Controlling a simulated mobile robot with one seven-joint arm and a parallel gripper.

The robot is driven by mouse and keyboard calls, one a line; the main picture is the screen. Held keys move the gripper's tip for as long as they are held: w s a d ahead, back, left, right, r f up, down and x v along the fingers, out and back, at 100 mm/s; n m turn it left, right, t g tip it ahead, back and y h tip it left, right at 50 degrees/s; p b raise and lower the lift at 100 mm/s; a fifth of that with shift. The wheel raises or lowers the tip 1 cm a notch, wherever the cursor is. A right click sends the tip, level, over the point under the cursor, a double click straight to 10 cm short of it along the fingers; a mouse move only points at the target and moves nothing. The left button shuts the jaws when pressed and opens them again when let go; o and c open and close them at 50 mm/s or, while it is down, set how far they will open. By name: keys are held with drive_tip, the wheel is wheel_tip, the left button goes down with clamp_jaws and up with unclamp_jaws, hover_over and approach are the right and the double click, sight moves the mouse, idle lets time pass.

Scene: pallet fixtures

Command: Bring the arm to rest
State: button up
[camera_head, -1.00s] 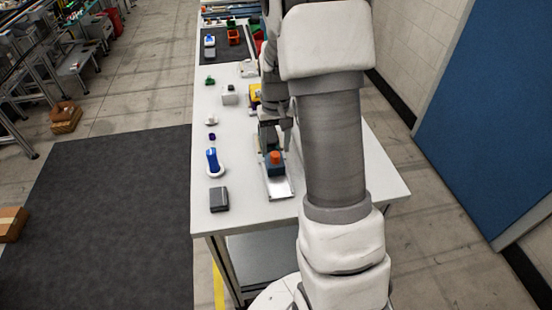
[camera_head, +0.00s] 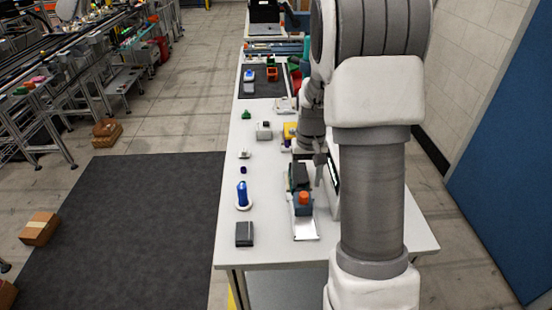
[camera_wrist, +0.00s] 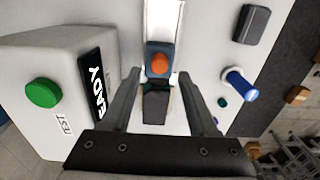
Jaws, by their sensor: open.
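My gripper (camera_wrist: 158,72) is open, with its two dark fingers spread on either side in the wrist view. Beyond the gap between them is a blue block with an orange round top (camera_wrist: 160,64). A dark piece sits just below that block in the picture. The block stands on a pale metal tray (camera_wrist: 163,18), and nothing is held. In the head view my gripper (camera_head: 319,172) hangs over the table (camera_head: 268,215), close behind the blue block (camera_head: 303,208). My arm covers part of the table's right side.
A white test box with a green button (camera_wrist: 42,92) and a "READY" display (camera_wrist: 95,82) stands beside my gripper. Dark matting (camera_head: 130,230) lies clear at left.

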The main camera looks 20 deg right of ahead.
drive_tip(key=s+a+r+t, duration=0.2)
drive_tip(key=s+a+r, duration=0.15)
drive_tip(key=r, duration=0.55)
drive_tip(key=s+a+r+n+t, duration=0.1)
drive_tip(key=s+a+r, duration=0.3)
drive_tip(key=s, duration=0.4)
drive_tip(key=s+a+r+n+t, duration=0.2)
drive_tip(key=s+a+r, duration=0.3)
drive_tip(key=s, duration=0.3)
drive_tip(key=shift+s+a+r+t, duration=0.2)
drive_tip(key=shift+s+r+t, duration=0.15)
drive_tip(key=shift+r, duration=0.35)
drive_tip(key=shift+d, duration=0.1)
